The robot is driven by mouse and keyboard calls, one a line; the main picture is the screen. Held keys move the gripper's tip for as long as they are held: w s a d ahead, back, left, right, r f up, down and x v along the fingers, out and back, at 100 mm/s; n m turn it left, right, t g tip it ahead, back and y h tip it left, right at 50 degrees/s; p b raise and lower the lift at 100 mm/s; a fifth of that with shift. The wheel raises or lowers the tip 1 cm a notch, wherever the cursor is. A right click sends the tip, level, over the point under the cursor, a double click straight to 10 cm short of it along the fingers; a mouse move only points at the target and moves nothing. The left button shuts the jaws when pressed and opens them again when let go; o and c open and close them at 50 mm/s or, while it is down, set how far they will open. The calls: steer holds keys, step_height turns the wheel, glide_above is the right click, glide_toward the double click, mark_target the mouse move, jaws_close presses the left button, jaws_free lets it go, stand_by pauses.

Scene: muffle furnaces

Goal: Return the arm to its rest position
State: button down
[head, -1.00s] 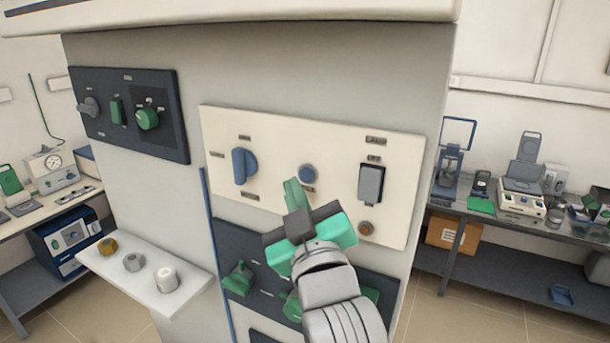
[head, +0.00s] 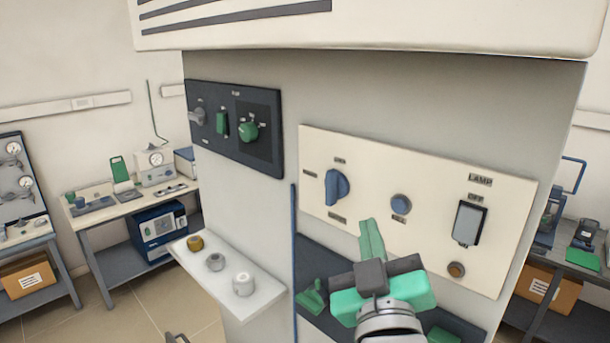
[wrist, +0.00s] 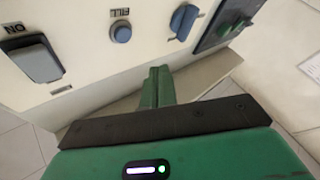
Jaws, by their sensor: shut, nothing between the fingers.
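My gripper (head: 371,240) has green fingers, a dark crossbar and a green body. Its fingers are closed together with nothing between them. In the head view it is in front of the lower part of the cream panel (head: 325,228), below the round blue button (head: 400,204). In the wrist view the shut fingers (wrist: 158,88) point toward the panel face, below the button marked FILL (wrist: 120,32). I cannot tell whether they touch the panel. The gripper and arm hide part of the dark lower panel (head: 322,262).
The cream panel carries a blue knob (head: 336,187) and a lamp rocker switch (head: 468,223). A dark upper panel (head: 262,150) has green controls. A white shelf (head: 205,272) with three small knobs juts out at left. Benches with equipment stand at both sides.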

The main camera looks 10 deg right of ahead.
steer(key=s+a+r+m+t+y+p, duration=0.3)
steer(key=s+a+r+t+y, duration=0.1)
steer(key=s+a+r, duration=1)
steer(key=s+a, duration=0.2)
steer(key=a, duration=0.1)
steer(key=shift+r+p, duration=0.25)
steer(key=shift+p, duration=0.15)
stand_by(1.5)
